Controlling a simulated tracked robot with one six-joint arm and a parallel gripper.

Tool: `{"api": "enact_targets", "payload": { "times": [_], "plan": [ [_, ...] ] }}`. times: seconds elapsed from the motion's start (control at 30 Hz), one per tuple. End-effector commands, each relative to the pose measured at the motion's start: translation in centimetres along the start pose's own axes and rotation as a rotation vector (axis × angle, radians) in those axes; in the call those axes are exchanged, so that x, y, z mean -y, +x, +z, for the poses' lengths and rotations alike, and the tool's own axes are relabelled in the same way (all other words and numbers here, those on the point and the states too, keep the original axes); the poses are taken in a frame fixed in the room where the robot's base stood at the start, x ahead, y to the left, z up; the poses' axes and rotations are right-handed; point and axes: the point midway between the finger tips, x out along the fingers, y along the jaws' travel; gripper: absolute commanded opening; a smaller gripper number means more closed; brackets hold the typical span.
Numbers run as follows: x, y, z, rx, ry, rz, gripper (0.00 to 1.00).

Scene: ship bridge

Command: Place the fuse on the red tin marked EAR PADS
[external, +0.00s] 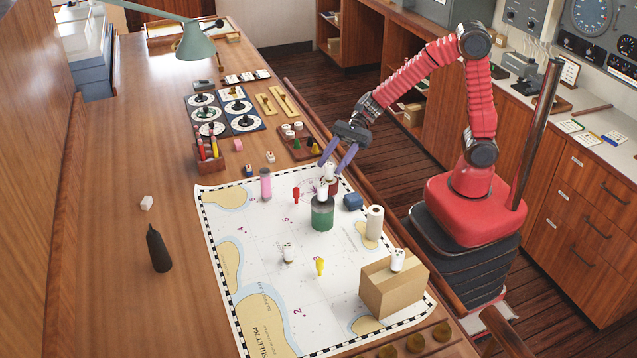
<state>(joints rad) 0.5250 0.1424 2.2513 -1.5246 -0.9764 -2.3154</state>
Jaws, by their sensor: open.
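A dark red tin (333,188) stands on the chart behind a green tin, which hides part of it. Its lettering is too small to read. A small white piece with dark marks (330,170), which may be the fuse, appears upright on top of the red tin. My gripper (334,169) reaches down from the right with its purple fingers apart, one on each side of this piece. I cannot tell whether a finger touches it. Similar white pieces stand on the green tin (322,191), on the chart (288,254) and on the cardboard box (398,260).
The green tin (321,215) is close in front of the red tin. A blue item (353,202), a white roll (374,223), a pink cylinder (266,185) and a red figure (296,195) stand around. A cardboard box (393,288) is nearer. The chart's left side is clear.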

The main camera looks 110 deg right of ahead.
Motion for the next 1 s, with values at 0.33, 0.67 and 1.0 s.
{"api": "enact_targets", "payload": {
  "times": [0.33, 0.67, 1.0],
  "plan": [
    [0.1, -1.5, 0.2, 0.001, -0.001, -0.003, 0.43],
    [0.1, -6.1, 0.2, 0.001, 0.000, -0.004, 0.43],
    [0.1, -10.6, 0.2, 0.002, 0.000, -0.003, 0.43]
  ]
}}
